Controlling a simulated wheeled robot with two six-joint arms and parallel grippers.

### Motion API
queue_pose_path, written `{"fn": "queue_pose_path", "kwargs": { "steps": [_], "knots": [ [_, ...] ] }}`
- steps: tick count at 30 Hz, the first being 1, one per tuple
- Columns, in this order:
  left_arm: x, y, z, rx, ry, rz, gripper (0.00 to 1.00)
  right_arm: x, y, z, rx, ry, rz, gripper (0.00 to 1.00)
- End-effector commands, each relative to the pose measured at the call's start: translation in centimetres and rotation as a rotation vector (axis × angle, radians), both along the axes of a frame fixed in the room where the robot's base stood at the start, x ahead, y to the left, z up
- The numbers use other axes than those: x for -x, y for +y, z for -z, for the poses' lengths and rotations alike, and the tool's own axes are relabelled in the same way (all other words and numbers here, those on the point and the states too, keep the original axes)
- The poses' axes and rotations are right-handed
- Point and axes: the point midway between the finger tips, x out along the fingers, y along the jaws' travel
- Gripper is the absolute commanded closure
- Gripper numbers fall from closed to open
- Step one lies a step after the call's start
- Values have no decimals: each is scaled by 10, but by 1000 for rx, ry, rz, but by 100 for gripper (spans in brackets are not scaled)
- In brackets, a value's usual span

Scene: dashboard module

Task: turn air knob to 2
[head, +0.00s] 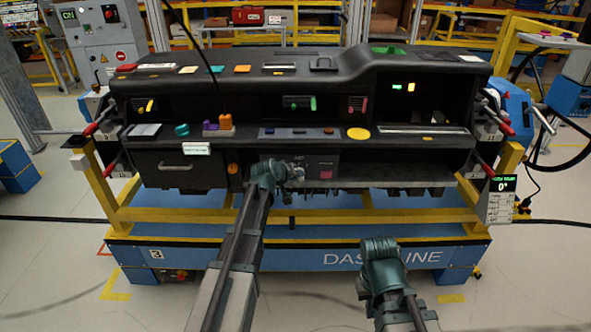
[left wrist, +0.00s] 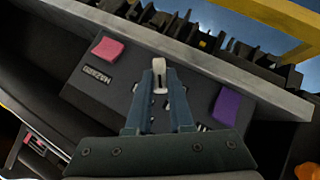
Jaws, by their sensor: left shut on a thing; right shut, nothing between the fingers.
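The air knob (left wrist: 160,76) shows in the left wrist view as a small pale piece on a dark panel (left wrist: 128,90), with part of it hidden by the fingers. My left gripper (left wrist: 160,82) is shut on it, one blue-grey finger on each side. In the head view my left gripper (head: 297,173) reaches the lower middle of the black dashboard (head: 330,90) and covers the knob. I cannot read the knob's setting. My right gripper (head: 381,250) is low in front of the blue stand, away from the dashboard, shut and empty.
A pink block (left wrist: 107,49) and a purple block (left wrist: 226,107) sit on the panel on either side of the knob. A grey ledge (left wrist: 200,62) runs along the panel's edge. A small display (head: 502,184) reading 0° hangs at the stand's right.

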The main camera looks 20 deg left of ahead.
Motion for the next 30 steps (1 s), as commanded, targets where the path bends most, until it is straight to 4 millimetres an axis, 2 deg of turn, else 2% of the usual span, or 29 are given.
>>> {"fn": "queue_pose_path", "kwargs": {
  "steps": [1, 4, 15, 30],
  "knots": [
    [0, -3, -4, -45, 14, 4, 100, 0, 0, -8, 0, 0, 0, 100],
    [-1, -5, -4, -132, 40, 5, 100, 0, 0, -14, 0, 0, 0, 100],
    [-2, -8, -2, -393, 116, 2, 100, 0, 0, -24, 0, 0, 0, 100],
    [-1, -9, -1, -526, 160, 1, 100, 0, 0, -26, 0, 0, 0, 100]
  ]
}}
